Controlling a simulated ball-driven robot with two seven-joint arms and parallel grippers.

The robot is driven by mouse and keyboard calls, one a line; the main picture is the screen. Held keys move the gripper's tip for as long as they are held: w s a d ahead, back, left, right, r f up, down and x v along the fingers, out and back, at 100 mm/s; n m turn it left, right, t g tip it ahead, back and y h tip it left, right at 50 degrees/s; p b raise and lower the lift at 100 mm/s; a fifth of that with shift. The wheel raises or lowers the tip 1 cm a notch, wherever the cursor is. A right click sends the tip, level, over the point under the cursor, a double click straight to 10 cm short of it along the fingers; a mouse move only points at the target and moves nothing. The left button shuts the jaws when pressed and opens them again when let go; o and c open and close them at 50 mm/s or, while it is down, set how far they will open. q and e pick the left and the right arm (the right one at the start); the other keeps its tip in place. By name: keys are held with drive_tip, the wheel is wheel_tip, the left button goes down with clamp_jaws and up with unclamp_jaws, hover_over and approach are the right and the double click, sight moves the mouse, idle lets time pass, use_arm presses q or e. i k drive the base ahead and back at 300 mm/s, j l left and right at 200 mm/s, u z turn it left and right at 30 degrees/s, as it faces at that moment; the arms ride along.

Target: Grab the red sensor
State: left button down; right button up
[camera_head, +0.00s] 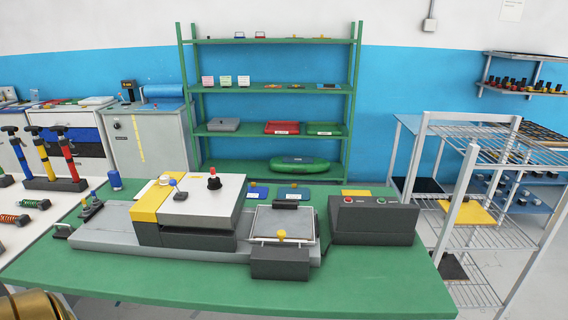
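No part is clearly marked as the red sensor. A red upright tool (67,152) with a black handle and dark foot stands on the white table at the left, beside a yellow one (43,154) and a blue one (17,147). A red-topped knob (214,181) sits on the grey and yellow machine (190,213) on the green table. Neither of my grippers shows in the view. A brass-coloured rounded part is cut off at the bottom left corner, and I cannot tell what it is.
The green table (350,290) has a clear front strip. A dark control box (373,222) stands at its right. Coil springs (32,204) lie on the white table. A green shelf (270,91) with trays stands behind; a wire rack (475,240) stands at the right.

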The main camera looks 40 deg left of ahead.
sight(212, 173)
drive_tip(key=j+u, duration=0.1)
drive_tip(key=u, duration=1.3)
drive_tip(key=i+j+u, duration=0.25)
drive_tip(key=i, duration=0.3)
drive_tip(key=l, duration=0.1)
